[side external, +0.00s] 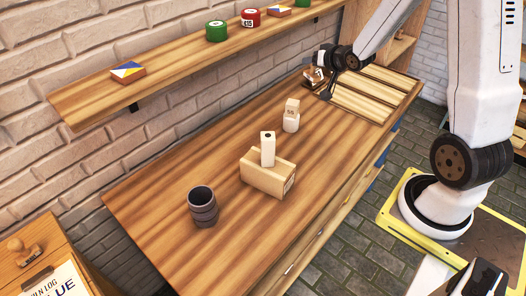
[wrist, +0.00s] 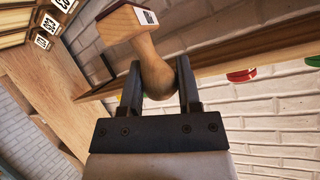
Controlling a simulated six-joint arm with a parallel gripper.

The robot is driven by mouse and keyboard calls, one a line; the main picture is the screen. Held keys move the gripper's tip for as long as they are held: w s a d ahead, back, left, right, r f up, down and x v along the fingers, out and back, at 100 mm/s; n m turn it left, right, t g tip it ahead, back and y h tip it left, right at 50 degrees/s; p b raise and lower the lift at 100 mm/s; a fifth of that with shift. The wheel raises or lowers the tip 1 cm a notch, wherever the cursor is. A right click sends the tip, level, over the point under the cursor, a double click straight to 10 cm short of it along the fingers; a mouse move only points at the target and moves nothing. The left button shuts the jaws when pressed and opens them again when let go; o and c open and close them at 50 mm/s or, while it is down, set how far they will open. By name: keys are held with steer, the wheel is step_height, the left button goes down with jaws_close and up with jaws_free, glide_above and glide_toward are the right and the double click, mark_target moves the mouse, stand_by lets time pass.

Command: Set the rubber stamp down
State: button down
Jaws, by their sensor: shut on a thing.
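The rubber stamp (wrist: 148,58) has a pale, rounded wooden handle and a reddish-brown square base with a small label on its side. In the wrist view, my gripper (wrist: 158,82) is shut on the handle's rounded end, with a dark finger on each side. The base points away from my gripper toward the top left, so the stamp is tilted in this picture. In the side view, my gripper is at the far end of the workbench (side external: 150,205), beside the slatted wooden section. The stamp is small there, and I cannot tell its height above the bench.
A dark ribbed cup (side external: 202,207), a wooden block (side external: 267,175) with a white piece on it, and stacked pale blocks (side external: 291,116) stand on the bench. Wooden slats (side external: 362,103) lie at its far right. A wall shelf (side external: 180,62) holds tins. Another stamp (side external: 24,252) sits lower left.

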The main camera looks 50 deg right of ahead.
steer(key=s+d+m+g+h, duration=0.3)
steer(key=s+d+m+h, duration=0.25)
steer(key=s+d, duration=0.65)
step_height(320, 180, down, 14)
steer(key=w+d, duration=0.1)
steer(key=shift+w+r, duration=0.25)
steer(key=shift+w, duration=0.05)
steer(key=shift+d, duration=0.1)
steer(key=shift+f, duration=2.2)
steer(key=shift+f, duration=1.8)
steer(key=shift+f, duration=0.15)
